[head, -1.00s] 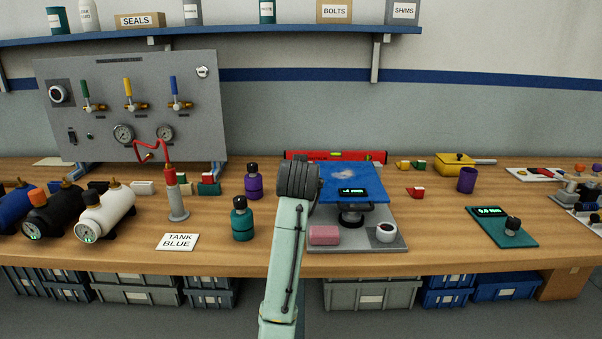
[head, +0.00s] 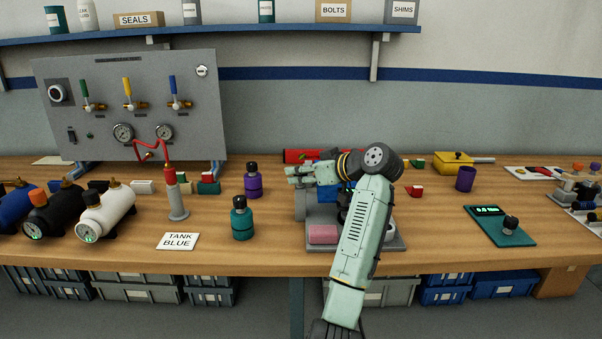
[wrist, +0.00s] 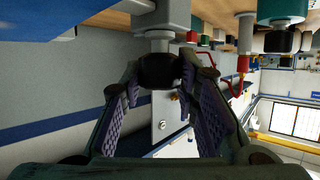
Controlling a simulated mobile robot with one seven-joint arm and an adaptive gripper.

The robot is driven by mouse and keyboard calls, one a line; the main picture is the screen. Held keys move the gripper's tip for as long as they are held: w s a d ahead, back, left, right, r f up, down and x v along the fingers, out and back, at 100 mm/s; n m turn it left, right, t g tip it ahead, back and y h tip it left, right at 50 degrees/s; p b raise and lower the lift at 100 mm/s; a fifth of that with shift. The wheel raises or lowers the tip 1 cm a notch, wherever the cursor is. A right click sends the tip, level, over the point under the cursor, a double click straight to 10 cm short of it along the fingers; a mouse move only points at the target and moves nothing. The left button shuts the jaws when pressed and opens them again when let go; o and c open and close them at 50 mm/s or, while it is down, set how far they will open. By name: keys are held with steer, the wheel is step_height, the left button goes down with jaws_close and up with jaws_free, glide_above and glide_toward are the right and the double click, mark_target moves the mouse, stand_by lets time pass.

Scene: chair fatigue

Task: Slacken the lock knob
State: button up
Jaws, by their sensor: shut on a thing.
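In the wrist view a dark round knob (wrist: 157,72) sits on the end of a pale grey stem (wrist: 160,40). My gripper (wrist: 166,80) is shut on this knob, with a ridged pad on each side of it. In the head view my gripper (head: 300,173) is at the left side of the blue-topped stage (head: 346,197), and its fingertips and the knob cannot be made out. My arm covers most of the stage. The grey base plate (head: 396,243) shows beside my forearm.
A pink block (head: 322,235) lies on the base plate. A teal bottle (head: 242,222) and a purple bottle (head: 253,184) stand to the left. A red level (head: 296,156) lies behind. A teal meter (head: 500,228) is at right, with bare bench between.

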steer(key=shift+n+g+y, duration=0.5)
steer(key=shift+n+g, duration=0.1)
steer(key=o, duration=1.2)
steer(key=shift+c, duration=0.2)
steer(key=shift+d, duration=0.1)
steer(key=shift+g, duration=0.3)
steer(key=v, duration=1.1)
steer(key=shift+s+d+r, duration=0.1)
steer(key=shift+s+d, duration=0.15)
steer(key=shift+d, duration=0.05)
